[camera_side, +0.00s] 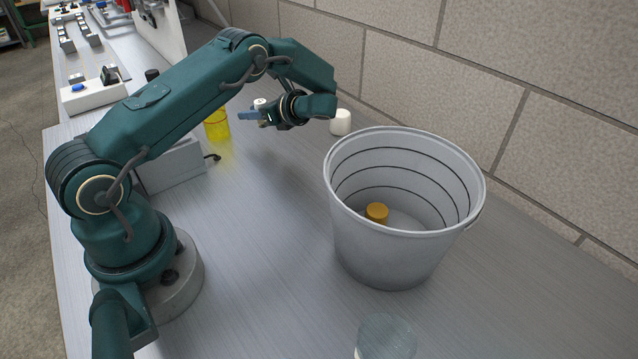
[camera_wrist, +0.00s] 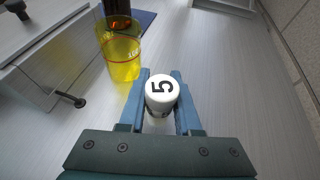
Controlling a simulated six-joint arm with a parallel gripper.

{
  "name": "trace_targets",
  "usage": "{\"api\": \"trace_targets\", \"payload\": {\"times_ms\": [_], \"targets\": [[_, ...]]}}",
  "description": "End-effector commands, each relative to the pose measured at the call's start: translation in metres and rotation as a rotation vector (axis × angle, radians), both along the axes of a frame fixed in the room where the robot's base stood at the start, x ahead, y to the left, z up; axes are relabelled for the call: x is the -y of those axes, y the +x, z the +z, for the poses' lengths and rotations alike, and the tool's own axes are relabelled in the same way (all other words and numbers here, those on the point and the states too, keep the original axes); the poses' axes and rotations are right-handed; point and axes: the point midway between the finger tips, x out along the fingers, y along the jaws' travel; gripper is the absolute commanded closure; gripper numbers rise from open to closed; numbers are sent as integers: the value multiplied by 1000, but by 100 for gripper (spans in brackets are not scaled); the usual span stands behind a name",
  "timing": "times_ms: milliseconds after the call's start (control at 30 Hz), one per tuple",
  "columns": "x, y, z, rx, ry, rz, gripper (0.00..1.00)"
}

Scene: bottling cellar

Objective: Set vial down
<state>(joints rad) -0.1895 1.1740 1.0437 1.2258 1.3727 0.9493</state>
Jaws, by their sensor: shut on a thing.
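In the side view, the white top of the vial (camera_side: 260,103) shows at the blue fingers of my gripper (camera_side: 257,116), right of a yellow beaker. The vial appears to be held above the grey bench (camera_side: 270,215); I cannot tell how far.
The yellow beaker (camera_wrist: 121,55) stands close to the left of the fingers, with a brown bottle (camera_wrist: 117,8) behind it. A grey box (camera_side: 176,165) stands nearby. A large bucket (camera_side: 385,245) holds an orange-capped thing (camera_side: 377,212). A clear glass (camera_side: 385,338) stands in front.

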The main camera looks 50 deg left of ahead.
Motion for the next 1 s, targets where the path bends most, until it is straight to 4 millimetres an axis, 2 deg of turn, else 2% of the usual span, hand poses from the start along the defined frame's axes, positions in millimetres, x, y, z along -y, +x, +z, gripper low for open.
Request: {"api": "trace_targets", "payload": {"times_ms": [100,200,633,667,700,733,1000], "targets": [[0,0,-19,-4,0,-1,100],[0,0,-29,-3,0,-1,100],[0,0,-35,-1,0,-1,100],[0,0,-35,0,0,-1,64],[0,0,-35,0,0,-1,49],[0,0,-34,0,0,-1,38],[0,0,-34,0,0,-1,38]]}}
